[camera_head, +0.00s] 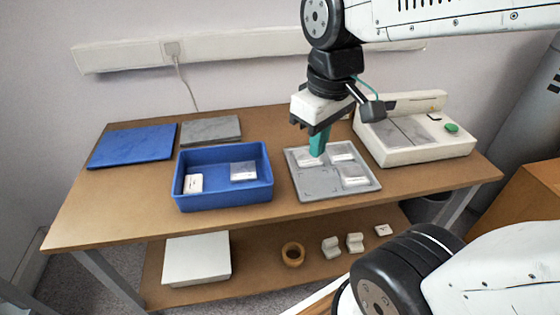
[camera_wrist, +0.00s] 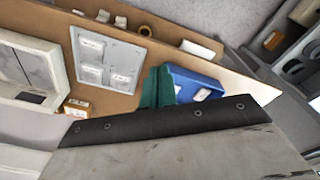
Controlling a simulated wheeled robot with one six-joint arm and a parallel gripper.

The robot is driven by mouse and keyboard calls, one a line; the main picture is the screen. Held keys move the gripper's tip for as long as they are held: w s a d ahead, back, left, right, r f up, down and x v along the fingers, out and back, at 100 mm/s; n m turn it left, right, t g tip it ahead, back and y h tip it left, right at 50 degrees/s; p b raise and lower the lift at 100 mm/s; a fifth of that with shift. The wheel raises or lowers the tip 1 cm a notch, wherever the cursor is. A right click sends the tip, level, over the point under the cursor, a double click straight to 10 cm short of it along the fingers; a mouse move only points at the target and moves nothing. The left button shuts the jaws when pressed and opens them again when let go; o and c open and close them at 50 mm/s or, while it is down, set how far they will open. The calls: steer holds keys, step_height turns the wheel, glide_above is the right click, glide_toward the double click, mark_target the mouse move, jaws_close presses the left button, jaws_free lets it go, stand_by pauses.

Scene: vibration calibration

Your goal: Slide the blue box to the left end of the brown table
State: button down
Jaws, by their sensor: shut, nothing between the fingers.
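The blue box (camera_head: 224,199) is an open tray-like box on the brown table (camera_head: 113,216), left of the middle in the head view. Two small white and grey pieces lie in it. My gripper (camera_head: 318,148) is shut and empty, with its teal fingers pointing down. It is to the right of the box and apart from it, over the back left of a grey tray in the head view. The wrist view shows the teal fingers (camera_wrist: 157,88) beside the blue box (camera_wrist: 187,80), part of which my gripper hides.
The grey tray (camera_head: 322,187) holds several small pieces to the box's right. A white device (camera_head: 430,153) with a green button is farther right. A flat blue panel (camera_head: 132,146) and grey plate (camera_head: 211,130) lie behind. The table's front left is clear.

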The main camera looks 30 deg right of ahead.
steer(key=w+d+f+n+g, duration=0.1)
steer(key=w+d+f+n, duration=0.2)
steer(key=w+f+n, duration=0.55)
steer(key=w+d+f+n, duration=0.3)
steer(key=w+f, duration=0.3)
steer(key=w, duration=0.6)
step_height(320, 180, down, 10)
steer(key=shift+w+d+f, duration=0.1)
steer(key=shift+d+f, duration=0.05)
steer(key=a, duration=0.1)
steer(key=w+a, duration=0.1)
steer(key=shift+a+r, duration=0.2)
steer(key=shift+a, duration=0.1)
steer(key=shift+w+a, duration=0.2)
steer(key=shift+a, duration=0.4)
